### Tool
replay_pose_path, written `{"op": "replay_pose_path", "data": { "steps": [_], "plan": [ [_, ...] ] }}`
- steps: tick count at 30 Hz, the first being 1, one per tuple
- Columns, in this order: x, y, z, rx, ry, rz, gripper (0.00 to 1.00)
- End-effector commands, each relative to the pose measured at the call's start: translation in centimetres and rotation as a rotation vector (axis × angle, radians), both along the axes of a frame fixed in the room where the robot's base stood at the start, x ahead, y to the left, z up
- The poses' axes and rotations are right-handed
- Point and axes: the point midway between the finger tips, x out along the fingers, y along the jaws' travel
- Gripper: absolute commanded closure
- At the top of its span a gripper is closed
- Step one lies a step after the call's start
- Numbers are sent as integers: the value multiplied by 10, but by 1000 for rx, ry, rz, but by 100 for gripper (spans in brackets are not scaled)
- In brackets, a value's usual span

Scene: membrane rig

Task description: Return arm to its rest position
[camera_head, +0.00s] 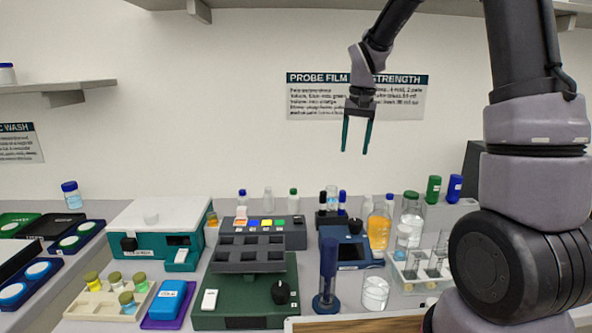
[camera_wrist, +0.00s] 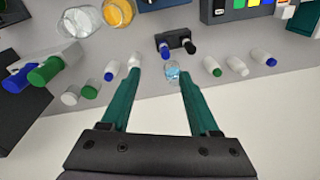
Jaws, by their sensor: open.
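My gripper (camera_head: 357,134) hangs in the air in front of the back wall, above the bench, with its two green fingers pointing down and apart. Nothing is between the fingers in the head view. In the wrist view my gripper (camera_wrist: 158,75) is also open. A small clear bottle with blue contents (camera_wrist: 172,72) shows between the fingertips there, well beyond them on the bench. My arm rises at the right of the head view and bends over at the top, out of frame.
The bench holds a dark green device (camera_head: 240,305), a white-and-teal box (camera_head: 150,215), a blue stand (camera_head: 327,270), a bottle of orange liquid (camera_head: 379,230) and a glass beaker (camera_head: 375,293). A wall sign (camera_head: 305,98) is behind my gripper. A shelf (camera_head: 60,87) juts out at left. The air around the gripper is clear.

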Motion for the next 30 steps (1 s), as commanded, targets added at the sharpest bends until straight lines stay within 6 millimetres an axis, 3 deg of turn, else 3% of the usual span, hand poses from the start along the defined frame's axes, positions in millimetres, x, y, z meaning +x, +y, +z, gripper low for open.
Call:
{"op": "replay_pose_path", "data": {
  "steps": [1,3,12,21,25,30],
  "plan": [
    [-15,-6,22,10,-38,-7,38],
    [-36,-12,44,26,-80,-16,38],
    [-134,-31,111,91,-267,-45,38],
    [-222,-41,130,147,-441,-67,38],
    [-242,-41,129,162,-481,-73,38],
    [-250,-42,128,167,-499,-73,38]
  ]
}}
